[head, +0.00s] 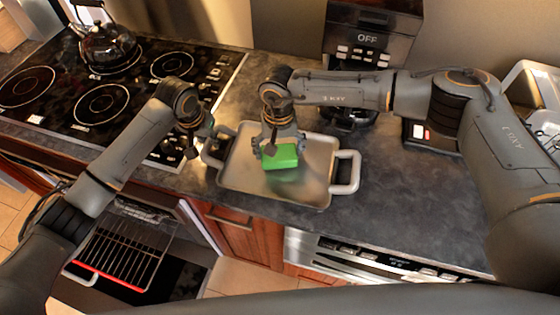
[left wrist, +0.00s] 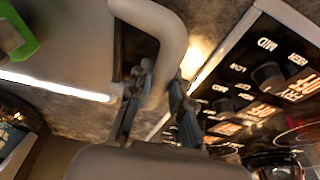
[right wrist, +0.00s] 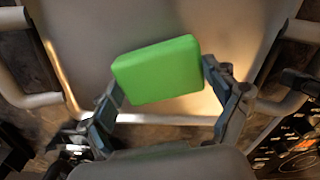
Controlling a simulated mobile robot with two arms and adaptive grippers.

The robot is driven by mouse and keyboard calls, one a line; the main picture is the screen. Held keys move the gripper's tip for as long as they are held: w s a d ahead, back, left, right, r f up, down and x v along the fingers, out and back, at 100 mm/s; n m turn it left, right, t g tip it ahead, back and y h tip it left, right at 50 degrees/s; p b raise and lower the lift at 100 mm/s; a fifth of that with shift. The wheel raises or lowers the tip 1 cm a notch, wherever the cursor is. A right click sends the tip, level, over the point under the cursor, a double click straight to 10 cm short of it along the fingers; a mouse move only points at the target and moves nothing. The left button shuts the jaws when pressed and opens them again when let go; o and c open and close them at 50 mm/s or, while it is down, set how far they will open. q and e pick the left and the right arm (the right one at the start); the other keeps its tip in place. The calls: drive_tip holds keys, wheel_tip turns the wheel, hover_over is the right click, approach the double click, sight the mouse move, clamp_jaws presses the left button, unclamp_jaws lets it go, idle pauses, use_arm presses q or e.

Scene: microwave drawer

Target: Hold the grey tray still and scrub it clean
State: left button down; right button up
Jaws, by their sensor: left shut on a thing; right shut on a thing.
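The grey tray (head: 318,155) lies on the dark counter, with a handle at each side. My left gripper (head: 206,140) is shut on the tray's left handle; the left wrist view shows its fingers on either side of the handle (left wrist: 172,35). My right gripper (head: 277,148) is shut on a green sponge (head: 282,160) over the middle of the tray. In the right wrist view the sponge (right wrist: 158,70) sits between both fingers. Whether its underside touches the tray is hidden. No clear stains show on the visible tray surface.
A black stove (head: 120,85) with a kettle (head: 105,45) is left of the tray. A coffee machine (head: 368,40) stands behind it. An open oven with a rack (head: 125,245) is below at left. Counter right of the tray (head: 400,200) is clear.

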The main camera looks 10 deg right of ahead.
use_arm(q)
drive_tip(key=shift+a, duration=0.1)
use_arm(e)
drive_tip(key=shift+s+d+r, duration=0.1)
drive_tip(key=shift+r, duration=2.65)
drive_tip(key=d, duration=0.9)
use_arm(q)
drive_tip(key=shift+c, duration=2.4)
unclamp_jaws()
drive_tip(key=shift+r, duration=0.1)
use_arm(e)
drive_tip(key=shift+r, duration=0.1)
